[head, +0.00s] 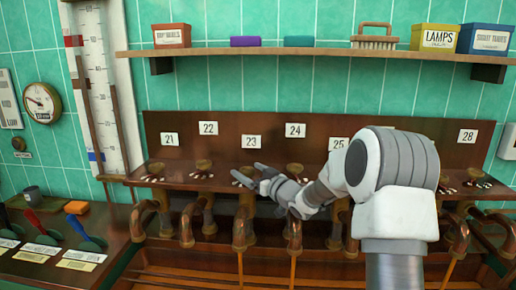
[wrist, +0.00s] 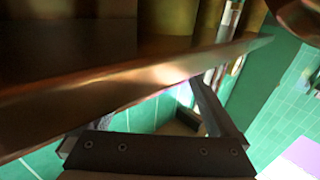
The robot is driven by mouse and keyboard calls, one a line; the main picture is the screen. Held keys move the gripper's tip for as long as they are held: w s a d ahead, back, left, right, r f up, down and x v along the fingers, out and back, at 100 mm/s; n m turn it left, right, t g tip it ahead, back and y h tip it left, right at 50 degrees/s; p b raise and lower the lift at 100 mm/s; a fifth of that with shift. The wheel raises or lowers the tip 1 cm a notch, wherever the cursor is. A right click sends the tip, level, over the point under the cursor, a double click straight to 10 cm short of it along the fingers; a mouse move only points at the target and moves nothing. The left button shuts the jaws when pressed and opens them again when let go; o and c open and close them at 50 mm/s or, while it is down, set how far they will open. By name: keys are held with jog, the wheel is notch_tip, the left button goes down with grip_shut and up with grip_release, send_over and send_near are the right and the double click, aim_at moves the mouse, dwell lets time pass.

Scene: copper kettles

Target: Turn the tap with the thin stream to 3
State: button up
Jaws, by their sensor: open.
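A row of copper taps with brass knobs runs along a brown wooden rack (head: 320,125) with number plates. A narrow stream (head: 240,268) falls from the tap (head: 240,228) below plate 23. It looks thinner than the stream (head: 293,268) from the tap (head: 293,235) below plate 24. My gripper (head: 246,171) is open at the knob below plate 23, its two fingers pointing left around or just in front of it; I cannot tell whether they touch. The dial marks there are too small to read. The wrist view shows the open fingers (wrist: 140,125) close to a brown edge.
A shelf (head: 300,52) with boxes and a brush runs above the rack. A tall gauge (head: 100,90) stands at the left, with levers (head: 85,232) on a panel below it. My arm hides the taps right of plate 25 partly. More taps stand close on both sides.

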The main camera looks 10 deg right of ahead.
jog(key=shift+s+a+m+t+h+b, duration=0.1)
jog(key=shift+m+t+h+b, duration=0.15)
jog(key=shift+m+h+b, duration=0.45)
jog(key=shift+w+a+m+t+h+b, duration=0.15)
jog(key=shift+m+h, duration=0.3)
jog(key=shift+h, duration=0.5)
jog(key=shift+s+a+m+t+h+b, duration=0.15)
jog(key=shift+m+t+h+b, duration=0.2)
jog(key=shift+m+h, duration=0.35)
